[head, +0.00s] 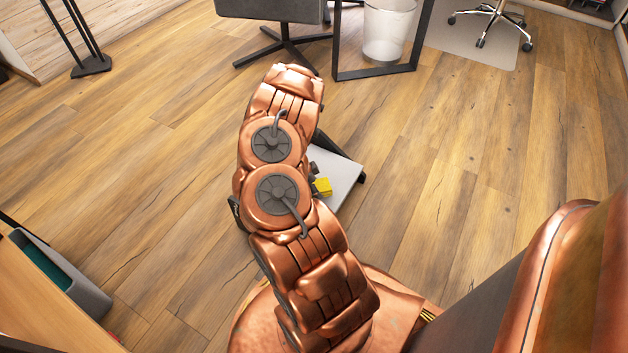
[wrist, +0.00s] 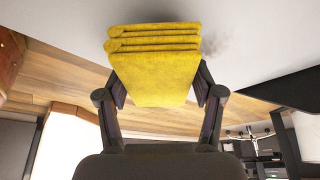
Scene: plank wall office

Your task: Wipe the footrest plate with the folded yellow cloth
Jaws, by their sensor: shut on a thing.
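The folded yellow cloth (head: 322,187) is over the pale grey footrest plate (head: 346,178) in the head view, where my arm covers much of the plate. In the wrist view my gripper (wrist: 158,84) is shut on the cloth (wrist: 153,70), with a dark finger on each side. The cloth's folded layers face the plate (wrist: 270,50), which fills the top of that view. The cloth looks at or very near the surface; I cannot tell whether it touches. A faint dark smudge (wrist: 217,46) shows on the plate just right of the cloth.
A white bin (head: 388,36) stands beyond the plate, behind a black metal frame (head: 374,73). A dark chair base (head: 283,43) is left of it. A grey box (head: 62,280) is at the lower left. The wooden floor (head: 470,150) on the right is clear.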

